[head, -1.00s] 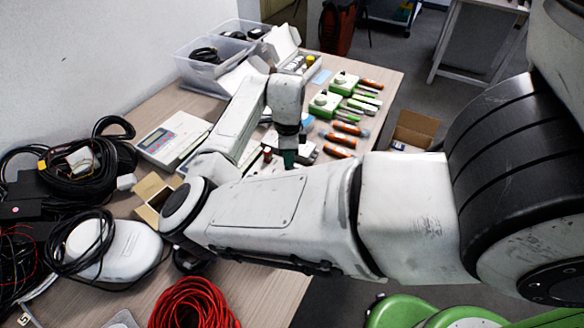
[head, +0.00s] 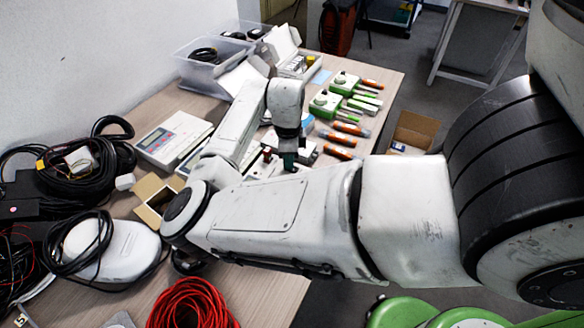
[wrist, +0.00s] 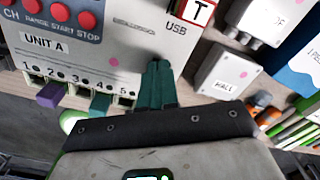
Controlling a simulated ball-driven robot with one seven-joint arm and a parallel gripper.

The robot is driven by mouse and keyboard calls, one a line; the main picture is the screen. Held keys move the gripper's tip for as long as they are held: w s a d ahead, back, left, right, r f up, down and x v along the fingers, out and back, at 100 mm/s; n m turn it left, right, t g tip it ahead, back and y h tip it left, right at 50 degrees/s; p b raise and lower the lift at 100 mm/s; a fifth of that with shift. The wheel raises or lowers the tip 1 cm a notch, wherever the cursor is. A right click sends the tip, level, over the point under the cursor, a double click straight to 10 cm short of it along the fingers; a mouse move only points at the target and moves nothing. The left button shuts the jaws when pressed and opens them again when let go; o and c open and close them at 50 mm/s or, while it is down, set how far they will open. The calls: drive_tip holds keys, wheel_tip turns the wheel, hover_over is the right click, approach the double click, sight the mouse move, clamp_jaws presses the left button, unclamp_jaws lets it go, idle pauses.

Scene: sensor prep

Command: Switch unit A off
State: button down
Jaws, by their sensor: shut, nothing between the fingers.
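Unit A (wrist: 100,55) is a pale box, close in the wrist view, with its "UNIT A" label, a row of red buttons (wrist: 58,12) and a USB marking on its face. Numbered terminals run along its near edge, with a purple plug (wrist: 52,94) and a teal plug (wrist: 100,103) there. My gripper (wrist: 158,66) is shut and empty, its green fingers together over the right part of the unit's near edge. I cannot tell whether they touch it. No power switch is clearly seen. In the head view my gripper (head: 288,162) points down at the table, and my arm hides much there.
A white box labelled HALL (wrist: 226,75) and a box with a red-framed T (wrist: 201,12) are close to the right of unit A. Orange-handled tools (head: 345,128) and green-based devices (head: 325,103) lie beyond. Cables (head: 85,165) crowd the left.

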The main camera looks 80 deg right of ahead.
wheel_tip(320, 180, up, 7)
drive_tip(key=p, duration=0.6)
idle(0.4)
idle(0.4)
